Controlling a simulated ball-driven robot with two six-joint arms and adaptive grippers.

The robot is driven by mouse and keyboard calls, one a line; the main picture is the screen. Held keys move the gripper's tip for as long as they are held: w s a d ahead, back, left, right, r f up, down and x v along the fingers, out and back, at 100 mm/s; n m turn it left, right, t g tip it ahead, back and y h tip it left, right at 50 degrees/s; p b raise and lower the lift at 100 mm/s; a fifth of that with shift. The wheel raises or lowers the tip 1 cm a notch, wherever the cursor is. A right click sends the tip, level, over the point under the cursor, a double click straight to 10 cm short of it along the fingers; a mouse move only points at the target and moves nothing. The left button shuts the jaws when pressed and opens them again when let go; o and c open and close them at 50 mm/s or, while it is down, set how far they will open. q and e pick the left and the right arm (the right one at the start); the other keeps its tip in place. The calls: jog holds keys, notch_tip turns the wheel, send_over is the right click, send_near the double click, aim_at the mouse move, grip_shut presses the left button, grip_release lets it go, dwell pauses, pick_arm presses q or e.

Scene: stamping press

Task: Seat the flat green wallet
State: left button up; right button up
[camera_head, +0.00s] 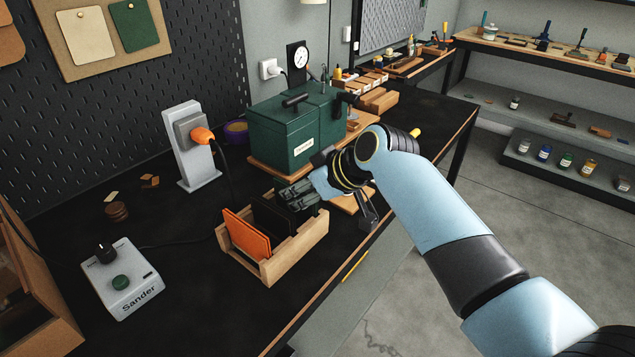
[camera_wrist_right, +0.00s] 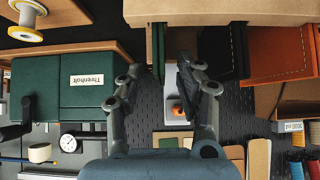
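The flat green wallet (camera_wrist_right: 158,52) shows edge-on in the right wrist view, at one end of the wooden rack (camera_wrist_right: 225,10). My right gripper (camera_wrist_right: 160,75) is open, with one finger on each side of the green wallet and gaps between. How deep the green wallet sits cannot be told. A black wallet (camera_head: 268,217) and an orange wallet (camera_head: 245,235) stand in the same rack. My left gripper is not in view.
A green press (camera_head: 290,135) on a wooden base stands close behind the rack. A sander control box (camera_head: 121,280) and a grey stand with an orange-tipped tool (camera_head: 190,145) are to the left.

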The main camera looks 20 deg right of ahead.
jog(key=v, duration=1.1)
